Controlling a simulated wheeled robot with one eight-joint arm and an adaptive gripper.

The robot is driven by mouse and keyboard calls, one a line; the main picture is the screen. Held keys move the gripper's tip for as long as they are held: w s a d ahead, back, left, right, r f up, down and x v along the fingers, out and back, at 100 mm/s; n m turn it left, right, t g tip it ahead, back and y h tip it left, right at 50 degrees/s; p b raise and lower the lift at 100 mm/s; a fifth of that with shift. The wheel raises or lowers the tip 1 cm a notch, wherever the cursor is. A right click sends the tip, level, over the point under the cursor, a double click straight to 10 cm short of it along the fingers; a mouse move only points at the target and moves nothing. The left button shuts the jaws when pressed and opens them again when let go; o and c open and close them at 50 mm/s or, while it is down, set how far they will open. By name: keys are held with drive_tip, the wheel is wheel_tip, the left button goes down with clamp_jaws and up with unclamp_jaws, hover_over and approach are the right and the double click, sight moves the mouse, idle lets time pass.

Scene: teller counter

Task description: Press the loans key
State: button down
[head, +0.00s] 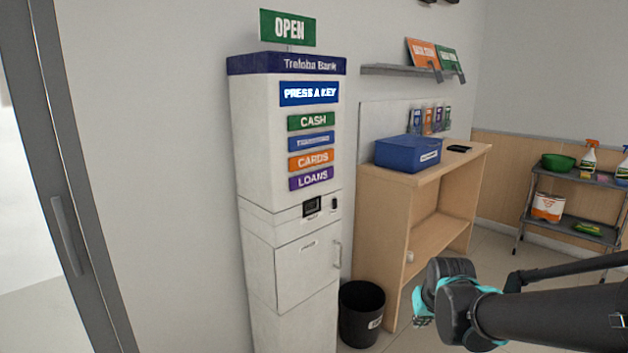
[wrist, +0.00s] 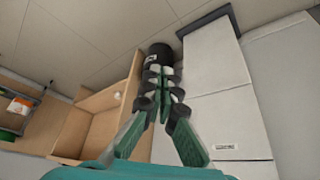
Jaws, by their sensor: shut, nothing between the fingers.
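The loans key (head: 311,178) is a purple bar with white lettering, the lowest of the key bars on the white Treloba Bank kiosk (head: 290,230) in the head view. Above it are the orange cards key (head: 311,160), a blue key (head: 311,142) and the green cash key (head: 311,121). A blue screen (head: 309,93) reads "PRESS A KEY". My gripper (wrist: 162,82) is shut and empty in the wrist view. In the head view my arm is at the lower right, apart from the kiosk and lower than the keys; the fingertips are hard to make out there.
A wooden counter (head: 388,235) with a blue box (head: 407,153) stands right of the kiosk. A black bin (head: 361,312) is on the floor between them. A shelf cart (head: 572,222) stands far right. The wrist view looks upside down, with kiosk (wrist: 217,75) and counter (wrist: 90,125).

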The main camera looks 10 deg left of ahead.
drive_tip(key=w+a+r+n+t+y, duration=0.1)
drive_tip(key=w+a+r+n+t, duration=0.1)
drive_tip(key=w+a+r, duration=0.9)
drive_tip(key=w+a+r+n+t+y, duration=0.1)
drive_tip(key=w+a+r+t+y, duration=0.1)
drive_tip(key=w+a+r, duration=1)
drive_tip(key=w+r, duration=0.2)
drive_tip(key=w, duration=0.2)
drive_tip(key=shift+w+r+n+t+y, duration=0.2)
drive_tip(key=shift+n+t+y, duration=0.1)
drive_tip(key=shift+n+t, duration=0.1)
approach(316, 182)
drive_tip(key=shift+d+f+x, duration=0.1)
drive_tip(key=shift+d+x, duration=0.05)
drive_tip(key=shift+x, duration=0.75)
drive_tip(key=shift+d+f+x, duration=0.1)
drive_tip(key=shift+d+x, duration=0.05)
drive_tip(key=shift+x, duration=0.7)
drive_tip(key=shift+d+f+x, duration=0.1)
drive_tip(key=shift+d+x, duration=0.05)
drive_tip(key=shift+x, duration=0.75)
drive_tip(key=shift+s, duration=0.1)
drive_tip(key=shift+w+a, duration=0.25)
drive_tip(key=shift+a, duration=0.05)
drive_tip(key=shift+w+a, duration=0.25)
drive_tip(key=shift+a, duration=0.15)
drive_tip(key=shift+s+d, duration=0.1)
drive_tip(key=shift+d, duration=0.05)
drive_tip(key=shift+s+d, duration=0.45)
drive_tip(key=shift+d, duration=0.15)
